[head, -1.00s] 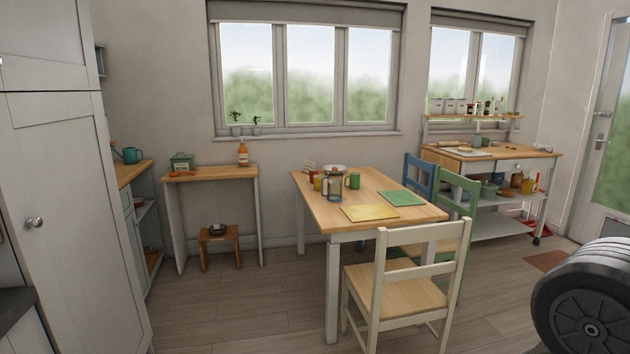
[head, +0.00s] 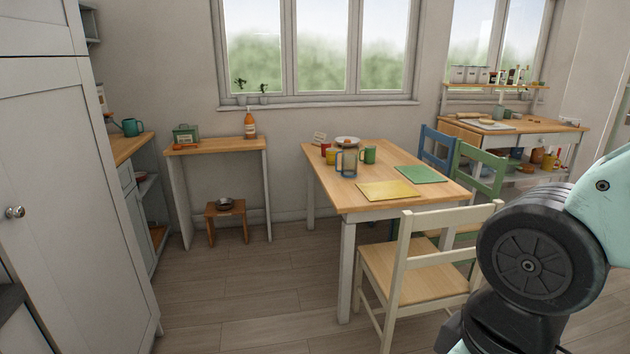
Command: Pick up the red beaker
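A small red thing (head: 325,148), perhaps the red beaker, stands at the back left of the wooden dining table (head: 360,200). It is partly hidden by a yellow cup (head: 331,157) and too small to make out clearly. A glass press with a blue frame (head: 348,163), a green mug (head: 369,155) and a white bowl (head: 347,140) stand close by it. My gripper is out of view; only part of my arm shows at the lower right.
A cream chair (head: 410,265) stands at the table's near right side, with green (head: 480,165) and blue (head: 436,150) chairs beyond. Yellow (head: 390,190) and green (head: 421,174) mats lie on the table. The floor (head: 260,290) left of the table is clear. A tall cupboard (head: 70,190) bounds the left.

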